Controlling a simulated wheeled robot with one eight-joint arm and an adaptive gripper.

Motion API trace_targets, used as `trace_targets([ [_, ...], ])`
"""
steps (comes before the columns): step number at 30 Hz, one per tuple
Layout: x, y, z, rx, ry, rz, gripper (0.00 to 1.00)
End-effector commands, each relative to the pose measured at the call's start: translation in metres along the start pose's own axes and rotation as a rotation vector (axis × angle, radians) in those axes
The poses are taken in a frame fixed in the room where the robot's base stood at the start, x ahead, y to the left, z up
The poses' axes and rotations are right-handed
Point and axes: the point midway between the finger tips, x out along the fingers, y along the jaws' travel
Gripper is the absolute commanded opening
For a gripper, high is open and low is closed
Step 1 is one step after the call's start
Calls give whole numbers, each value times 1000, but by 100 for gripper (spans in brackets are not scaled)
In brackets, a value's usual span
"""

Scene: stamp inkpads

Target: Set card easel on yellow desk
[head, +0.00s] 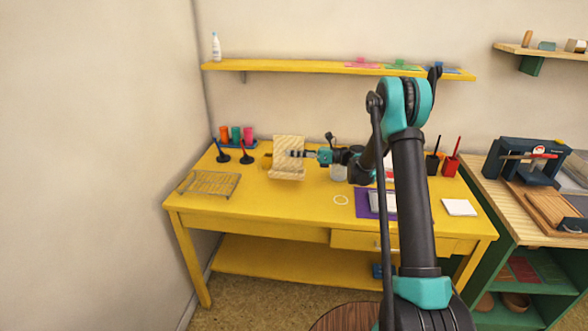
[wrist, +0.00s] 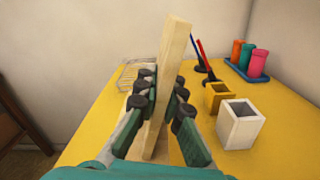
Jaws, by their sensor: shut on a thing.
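The card easel (head: 289,150) is a light wooden stand with a tall back panel and a lower front ledge. It is upright over the left-middle part of the yellow desk (head: 320,217). My gripper (head: 302,154) reaches it from the right and is shut on its panel. In the wrist view the easel (wrist: 172,70) shows edge-on between the fingers of my gripper (wrist: 160,103), a little tilted. The yellow desk (wrist: 275,145) lies below it. I cannot tell whether the easel's base touches the desk.
A wire rack (head: 209,184) lies left of the easel. Dark stamps (head: 222,155) and a tray of coloured bottles (head: 237,137) stand behind it. A yellow cup (wrist: 218,95) and white cup (wrist: 240,124) stand close to my gripper.

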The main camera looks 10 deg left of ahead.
Motion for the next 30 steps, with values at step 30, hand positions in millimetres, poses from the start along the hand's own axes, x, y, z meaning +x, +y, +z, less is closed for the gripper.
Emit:
trace_targets([
  [30,0,-19,-67,0,0,0,12],
])
